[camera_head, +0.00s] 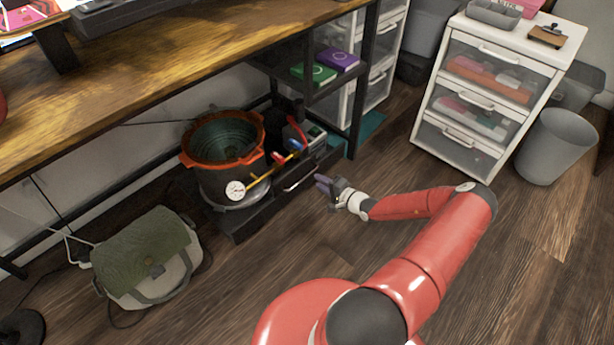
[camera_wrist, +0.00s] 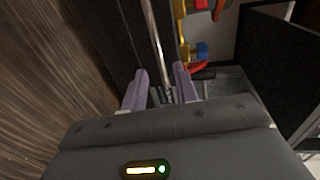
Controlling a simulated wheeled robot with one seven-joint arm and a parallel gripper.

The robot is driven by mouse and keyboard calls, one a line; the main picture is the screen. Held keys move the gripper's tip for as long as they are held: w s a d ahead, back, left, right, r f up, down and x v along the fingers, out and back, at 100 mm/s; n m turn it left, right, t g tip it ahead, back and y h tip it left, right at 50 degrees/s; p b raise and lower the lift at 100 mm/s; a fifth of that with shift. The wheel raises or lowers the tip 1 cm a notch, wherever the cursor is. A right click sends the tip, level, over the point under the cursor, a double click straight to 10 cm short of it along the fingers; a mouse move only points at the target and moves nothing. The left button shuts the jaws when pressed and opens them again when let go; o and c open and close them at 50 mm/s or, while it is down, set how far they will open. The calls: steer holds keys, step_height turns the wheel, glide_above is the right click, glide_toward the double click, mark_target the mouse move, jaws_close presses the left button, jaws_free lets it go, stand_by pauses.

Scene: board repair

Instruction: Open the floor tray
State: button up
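The floor tray (camera_head: 262,216) is a low dark box on the floor under the desk, with a silver bar handle (camera_head: 299,183) on its front. My gripper (camera_head: 322,184) is low, just right of the handle in the head view. In the wrist view the handle (camera_wrist: 156,40) runs lengthwise down from the top edge. My two purple fingers (camera_wrist: 160,84) are spread apart there, with the bar's near end between them in the picture. I cannot tell whether either finger touches it. The tray's dark front also shows in the wrist view (camera_wrist: 105,35).
An orange-rimmed pot (camera_head: 196,158) with a gauge (camera_head: 235,190) and several tools stand at the tray. A green bag (camera_head: 145,250) lies left. A white drawer unit (camera_head: 460,150) and grey bin (camera_head: 556,146) stand right. The desk (camera_head: 170,70) overhangs. Floor in front is clear.

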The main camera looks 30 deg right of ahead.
mark_target(308, 176)
steer(key=b+x, duration=0.1)
steer(key=x, duration=0.6)
steer(key=shift+w+a, duration=0.1)
steer(key=shift+w, duration=0.05)
steer(key=shift+c, duration=0.2)
jaws_close()
